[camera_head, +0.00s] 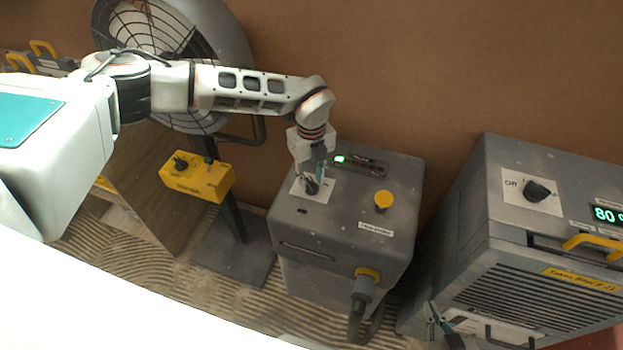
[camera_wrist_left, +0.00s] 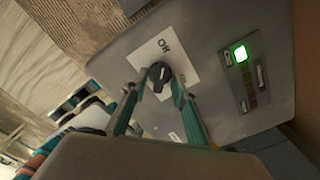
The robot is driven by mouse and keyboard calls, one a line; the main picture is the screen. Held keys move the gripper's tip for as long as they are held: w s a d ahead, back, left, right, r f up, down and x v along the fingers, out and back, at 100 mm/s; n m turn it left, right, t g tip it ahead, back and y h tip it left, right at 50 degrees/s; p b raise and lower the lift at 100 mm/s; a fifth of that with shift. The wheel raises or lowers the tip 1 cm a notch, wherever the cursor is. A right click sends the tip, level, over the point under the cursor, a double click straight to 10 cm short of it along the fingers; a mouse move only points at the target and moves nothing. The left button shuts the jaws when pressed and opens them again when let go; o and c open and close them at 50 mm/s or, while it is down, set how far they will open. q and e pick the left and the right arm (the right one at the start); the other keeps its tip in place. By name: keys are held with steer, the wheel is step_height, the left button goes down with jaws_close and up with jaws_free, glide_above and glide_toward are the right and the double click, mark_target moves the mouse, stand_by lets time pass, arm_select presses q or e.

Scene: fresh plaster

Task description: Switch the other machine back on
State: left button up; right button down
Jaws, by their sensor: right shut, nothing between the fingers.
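The middle grey machine (camera_head: 345,237) has a dark knob (camera_wrist_left: 158,73) on a white label on its top. A green light (camera_wrist_left: 240,53) is lit beside it. My left gripper (camera_head: 312,182) is over this knob. In the left wrist view its fingers (camera_wrist_left: 157,90) stand open on either side of the knob; whether they touch it I cannot tell. The right grey machine (camera_head: 510,245) has a knob (camera_head: 537,191) on a white label reading "Off" and a lit display (camera_head: 607,214) showing 80. My right gripper (camera_head: 436,318) is shut and empty, low in front of the right machine.
The middle machine has a yellow button (camera_head: 383,200) and a hose plug (camera_head: 364,283). A fan (camera_head: 165,45) with a yellow control box (camera_head: 197,178) stands at the left. A yellow handle (camera_head: 592,243) sticks out of the right machine. A brown wall (camera_head: 430,75) is behind.

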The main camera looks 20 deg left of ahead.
arm_select(q)
steer(key=shift+f, duration=0.45)
jaws_close()
